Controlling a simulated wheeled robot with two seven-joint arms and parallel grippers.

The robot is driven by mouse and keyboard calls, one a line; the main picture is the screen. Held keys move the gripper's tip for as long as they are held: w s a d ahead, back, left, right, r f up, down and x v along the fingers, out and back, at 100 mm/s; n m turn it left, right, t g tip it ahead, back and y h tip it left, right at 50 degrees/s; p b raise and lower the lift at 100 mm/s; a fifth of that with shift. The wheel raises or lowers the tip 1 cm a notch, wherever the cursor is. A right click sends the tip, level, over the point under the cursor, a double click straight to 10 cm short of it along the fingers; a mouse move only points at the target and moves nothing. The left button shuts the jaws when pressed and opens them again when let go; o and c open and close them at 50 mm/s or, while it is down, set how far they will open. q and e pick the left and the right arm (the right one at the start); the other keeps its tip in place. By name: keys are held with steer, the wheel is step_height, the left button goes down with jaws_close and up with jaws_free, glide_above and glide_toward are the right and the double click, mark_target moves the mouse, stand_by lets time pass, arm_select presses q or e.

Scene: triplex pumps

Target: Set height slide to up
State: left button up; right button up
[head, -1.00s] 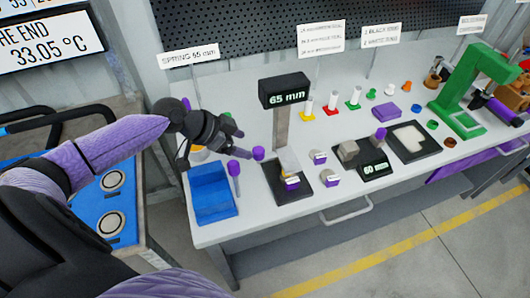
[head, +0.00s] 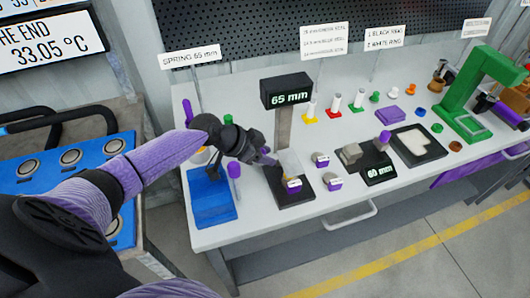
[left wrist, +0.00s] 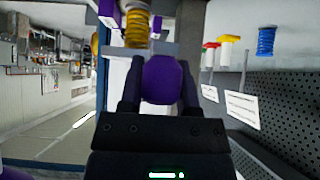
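The height gauge stands left of the middle of the bench, with a black "65 mm" display (head: 287,91) on a grey post (head: 283,128) over a dark base (head: 291,194). My left gripper (head: 266,158) is at the left side of the post. In the left wrist view, a rounded purple knob (left wrist: 162,80) lies between the fingers of my left gripper (left wrist: 161,68), close to both; whether they press on it cannot be told. The gripper mostly hides this knob in the head view. My right gripper is out of view.
A green press (head: 480,75) stands at the far right.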

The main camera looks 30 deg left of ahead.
arm_select(q)
jaws_close()
stand_by(1.0)
